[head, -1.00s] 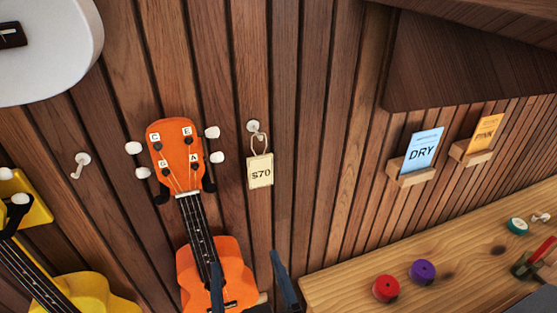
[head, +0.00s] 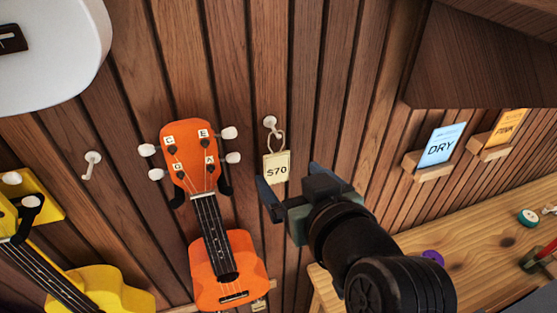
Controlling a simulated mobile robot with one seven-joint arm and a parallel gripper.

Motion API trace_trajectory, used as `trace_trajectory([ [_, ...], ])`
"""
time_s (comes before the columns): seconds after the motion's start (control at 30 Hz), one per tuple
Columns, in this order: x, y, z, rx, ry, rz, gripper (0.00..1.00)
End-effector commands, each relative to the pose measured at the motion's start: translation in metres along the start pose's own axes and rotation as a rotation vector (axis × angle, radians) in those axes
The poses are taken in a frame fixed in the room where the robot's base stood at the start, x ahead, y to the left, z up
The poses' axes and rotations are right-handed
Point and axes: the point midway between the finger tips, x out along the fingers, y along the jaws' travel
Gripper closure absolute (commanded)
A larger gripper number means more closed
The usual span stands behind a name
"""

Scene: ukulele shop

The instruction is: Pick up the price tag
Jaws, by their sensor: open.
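The price tag (head: 277,167) is a small cream card marked $70. It hangs by a loop of string from a white peg (head: 270,122) on the wood-slat wall, right of the orange ukulele's headstock. My gripper (head: 266,191) is open, just below and to the right of the tag in the picture. One dark blue finger shows close to the tag's lower edge. I cannot tell how far it is from the tag in depth. Nothing shows between the fingers.
The orange ukulele (head: 225,268) hangs left of the tag. A yellow ukulele (head: 98,290) and a white one (head: 50,50) are further left. The DRY card (head: 441,146) and PINK card (head: 509,126) stand in wall holders at right. A wooden counter (head: 480,225) runs below them.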

Motion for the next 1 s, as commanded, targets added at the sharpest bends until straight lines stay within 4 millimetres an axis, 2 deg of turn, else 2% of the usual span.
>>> trace_trajectory([
  [0.1, 0.015, -0.001, -0.001, 0.001, -0.002, -0.002, 0.07],
  [0.33, 0.031, -0.001, -0.003, 0.001, -0.002, -0.002, 0.07],
  [0.6, 0.066, -0.002, -0.005, 0.002, -0.001, -0.001, 0.07],
  [0.93, 0.074, -0.001, -0.003, 0.0, 0.001, 0.002, 0.07],
  [1.0, 0.073, -0.001, -0.003, 0.001, 0.001, 0.002, 0.18],
])
